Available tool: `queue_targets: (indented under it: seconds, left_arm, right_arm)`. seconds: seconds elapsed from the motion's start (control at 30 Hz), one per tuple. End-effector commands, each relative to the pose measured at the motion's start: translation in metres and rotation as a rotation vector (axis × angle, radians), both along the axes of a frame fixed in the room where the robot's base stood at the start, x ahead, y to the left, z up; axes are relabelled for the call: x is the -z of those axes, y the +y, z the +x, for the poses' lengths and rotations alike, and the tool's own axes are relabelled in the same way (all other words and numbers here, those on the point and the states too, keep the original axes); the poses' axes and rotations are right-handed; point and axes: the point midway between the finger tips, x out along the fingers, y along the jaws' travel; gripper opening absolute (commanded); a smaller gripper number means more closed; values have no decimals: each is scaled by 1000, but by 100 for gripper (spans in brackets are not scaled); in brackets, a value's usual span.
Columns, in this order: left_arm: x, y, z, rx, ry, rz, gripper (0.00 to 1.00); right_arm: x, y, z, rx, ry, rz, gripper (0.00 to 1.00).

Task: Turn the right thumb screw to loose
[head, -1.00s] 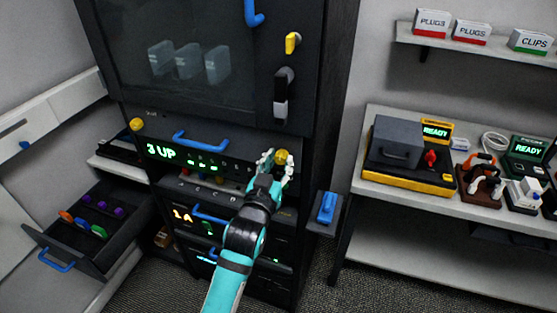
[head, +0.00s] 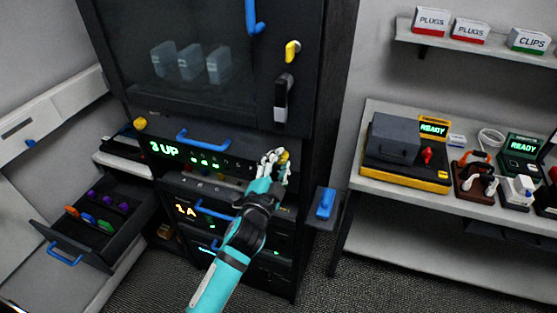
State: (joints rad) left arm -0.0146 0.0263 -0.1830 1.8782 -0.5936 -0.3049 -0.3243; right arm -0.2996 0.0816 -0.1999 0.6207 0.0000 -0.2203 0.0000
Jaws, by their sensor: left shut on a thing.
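The right thumb screw (head: 284,157) is a yellow knob at the right end of the panel that reads "3 UP" (head: 165,149) in the rack. My left gripper (head: 275,163) is at this screw, its fingers shut around it and partly hiding it. The left thumb screw (head: 139,123), also yellow, sits at the left end of the same panel. A blue handle (head: 195,138) is on the panel between them. My right gripper is not in the view.
An open drawer (head: 85,240) with coloured plugs stands at lower left. A blue-handled box (head: 325,203) juts out right of the rack. A bench (head: 400,225) with testers marked "READY" is at the right. The rack's upper glass door (head: 190,85) is above my gripper.

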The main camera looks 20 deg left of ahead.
Motion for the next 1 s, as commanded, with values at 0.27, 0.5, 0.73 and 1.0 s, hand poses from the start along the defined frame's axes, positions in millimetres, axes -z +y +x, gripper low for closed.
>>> queue_targets:
  seconds: [0.27,0.5,0.73,1.0]
  left_arm:
    - [-3,0,0,3,-14,238,0]
    - [-3,0,1,1,-19,381,0]
    - [-3,0,1,1,-22,455,0]
    - [-2,0,1,1,-23,478,0]
  right_arm:
    - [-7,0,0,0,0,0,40]
    - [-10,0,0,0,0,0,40]
    - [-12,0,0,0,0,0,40]
    - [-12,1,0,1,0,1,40]
